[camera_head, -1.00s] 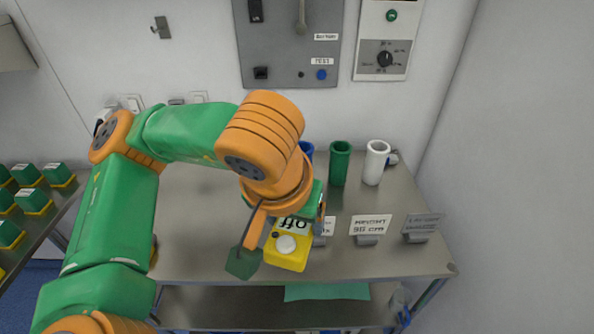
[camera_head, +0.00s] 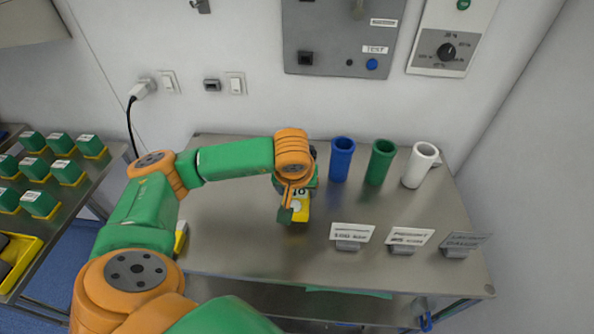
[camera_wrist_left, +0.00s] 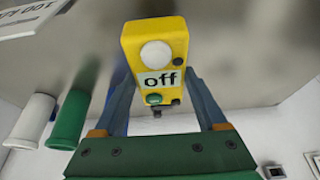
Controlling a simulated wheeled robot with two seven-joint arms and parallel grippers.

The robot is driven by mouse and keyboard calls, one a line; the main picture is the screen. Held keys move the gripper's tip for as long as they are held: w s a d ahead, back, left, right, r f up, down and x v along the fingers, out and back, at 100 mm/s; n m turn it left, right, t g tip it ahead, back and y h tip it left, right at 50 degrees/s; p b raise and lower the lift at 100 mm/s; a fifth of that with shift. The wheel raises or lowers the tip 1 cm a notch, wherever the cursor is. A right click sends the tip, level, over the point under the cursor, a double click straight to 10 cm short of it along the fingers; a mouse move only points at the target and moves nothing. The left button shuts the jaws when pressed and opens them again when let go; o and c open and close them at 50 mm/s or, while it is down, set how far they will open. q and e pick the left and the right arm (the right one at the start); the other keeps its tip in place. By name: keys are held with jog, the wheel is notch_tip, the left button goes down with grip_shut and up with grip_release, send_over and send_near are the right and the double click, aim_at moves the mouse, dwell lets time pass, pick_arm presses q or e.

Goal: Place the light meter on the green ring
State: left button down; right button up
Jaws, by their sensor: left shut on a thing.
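The light meter, a yellow box with a white dome, an "off" label and a green button, shows in the left wrist view (camera_wrist_left: 156,50) and, partly hidden, in the head view (camera_head: 302,209). My left gripper (camera_head: 293,207) is shut on it, with one finger on each side in the wrist view. It holds the meter over the table, left of the tubes; the gap to the tabletop is hard to judge. I cannot make out a flat green ring; a green tube (camera_head: 380,163) stands upright at the back. My right gripper is not in view.
A blue tube (camera_head: 341,160) and a white tube (camera_head: 419,166) flank the green one. Several sign holders, including one reading 100 (camera_head: 350,234), stand along the right front. A rack of green boxes (camera_head: 40,202) is at left.

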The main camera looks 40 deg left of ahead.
aim_at(297, 196)
pick_arm(q)
notch_tip(297, 196, down, 3)
jog(key=shift+w+f+p, duration=0.1)
jog(key=shift+f+p, duration=0.1)
jog(key=shift+p, duration=0.55)
jog(key=shift+a+f, duration=0.1)
jog(key=shift+w+f, duration=0.1)
jog(key=shift+f, duration=0.05)
